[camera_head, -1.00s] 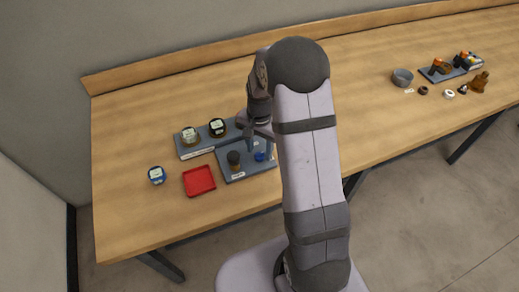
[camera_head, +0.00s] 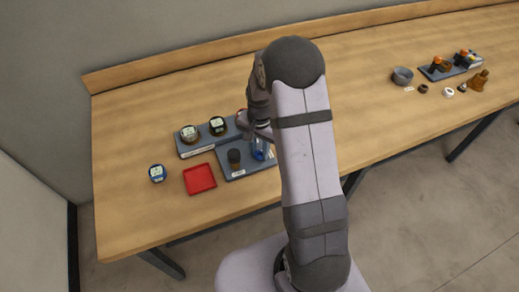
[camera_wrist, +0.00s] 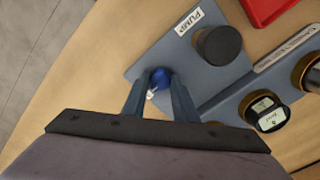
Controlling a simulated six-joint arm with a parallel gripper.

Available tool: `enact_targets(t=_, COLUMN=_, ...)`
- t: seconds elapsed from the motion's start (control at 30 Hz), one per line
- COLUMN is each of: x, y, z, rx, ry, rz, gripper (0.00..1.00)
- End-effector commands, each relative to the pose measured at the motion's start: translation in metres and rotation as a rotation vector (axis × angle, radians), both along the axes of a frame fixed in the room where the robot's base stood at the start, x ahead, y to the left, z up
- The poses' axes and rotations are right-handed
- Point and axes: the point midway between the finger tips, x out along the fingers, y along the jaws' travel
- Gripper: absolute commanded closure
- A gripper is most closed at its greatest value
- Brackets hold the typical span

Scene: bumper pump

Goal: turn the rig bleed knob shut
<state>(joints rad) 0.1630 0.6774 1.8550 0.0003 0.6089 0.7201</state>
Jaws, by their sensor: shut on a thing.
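The blue bleed knob (camera_wrist: 160,75) sits on the grey pump rig plate (camera_wrist: 205,83), near the plate's edge. In the head view the knob (camera_head: 257,155) is partly covered by my gripper (camera_head: 258,150). In the wrist view my gripper (camera_wrist: 158,88) has one finger on each side of the knob and is shut on it. A small pale mark shows by the knob between the fingers. A dark round pump cap (camera_wrist: 218,44) stands on the same plate beside a white PUMP label (camera_wrist: 188,22).
A red tray (camera_head: 199,179) lies left of the rig plate. A grey bowl (camera_head: 402,76) and other parts stand far right. The table's middle is clear.

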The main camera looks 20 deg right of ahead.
Motion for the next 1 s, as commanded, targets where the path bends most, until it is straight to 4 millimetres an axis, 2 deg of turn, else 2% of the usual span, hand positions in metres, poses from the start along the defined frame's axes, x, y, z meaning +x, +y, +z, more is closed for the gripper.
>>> enact_targets(t=0.37, x=0.0003, y=-0.0002, z=0.0002, rx=-0.001, ry=0.001, rz=0.180, gripper=0.96)
enact_targets(t=1.0, x=0.0005, y=0.0003, z=0.0004, rx=0.000, ry=0.000, rz=0.774, gripper=0.96)
